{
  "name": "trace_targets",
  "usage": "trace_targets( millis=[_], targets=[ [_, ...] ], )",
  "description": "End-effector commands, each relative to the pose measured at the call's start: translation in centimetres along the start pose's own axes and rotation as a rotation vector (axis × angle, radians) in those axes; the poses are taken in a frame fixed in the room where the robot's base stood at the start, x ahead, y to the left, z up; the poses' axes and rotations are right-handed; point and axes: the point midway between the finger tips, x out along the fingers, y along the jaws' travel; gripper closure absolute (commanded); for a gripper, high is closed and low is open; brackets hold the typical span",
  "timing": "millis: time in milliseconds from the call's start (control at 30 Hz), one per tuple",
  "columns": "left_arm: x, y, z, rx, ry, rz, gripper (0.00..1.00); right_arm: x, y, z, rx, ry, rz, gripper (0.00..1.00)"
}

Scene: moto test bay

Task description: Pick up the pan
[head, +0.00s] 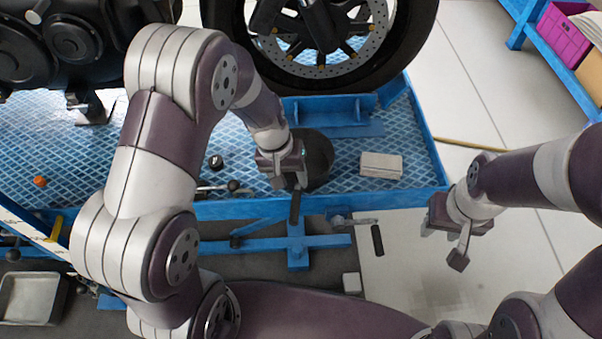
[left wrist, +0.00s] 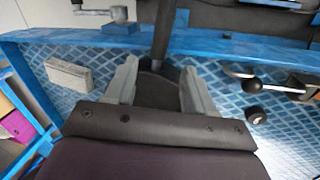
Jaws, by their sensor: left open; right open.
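The dark round pan (head: 320,158) sits on the blue patterned platform (head: 345,150) below the wheel. Its dark handle (head: 294,208) points toward me over the platform's front edge. My left gripper (head: 289,181) is open above the pan's near side and hides part of it. In the left wrist view the handle (left wrist: 163,35) runs between the two open fingers, with the dark pan body (left wrist: 156,92) partly hidden below; I cannot tell whether the fingers touch it. My right gripper (head: 443,243) is open and empty, right of the platform above the pale floor.
A light grey block (head: 381,165) lies right of the pan. A black round piece (head: 216,161) and a lever with a dark knob (head: 233,186) are to the left. The motorcycle wheel (head: 330,75) stands behind. A metal tray (head: 30,298) is at lower left.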

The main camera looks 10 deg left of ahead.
Motion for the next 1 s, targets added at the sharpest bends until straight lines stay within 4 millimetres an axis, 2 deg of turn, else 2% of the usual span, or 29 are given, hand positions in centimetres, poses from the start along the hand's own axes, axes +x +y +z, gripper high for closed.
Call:
trace_targets(
  millis=[167,333,567,733,1000],
  targets=[
    [2.0,0.1,0.1,0.001,0.001,-0.001,0.46,1.0,0.0,0.1,0.0,0.0,0.0,0.57],
    [5.3,0.2,0.1,0.001,0.0,0.0,0.46,2.5,0.0,0.3,0.0,0.0,0.0,0.57],
    [5.5,0.3,0.1,0.001,0.004,0.0,0.46,2.3,0.0,0.3,0.0,0.0,0.0,0.57],
    [5.5,0.3,0.1,0.001,0.003,0.0,0.98,2.3,0.0,0.3,0.0,0.0,0.0,0.57],
    [5.4,0.3,0.1,0.001,0.004,0.0,1.0,2.3,0.0,0.3,0.0,0.0,0.0,0.57]
  ],
)
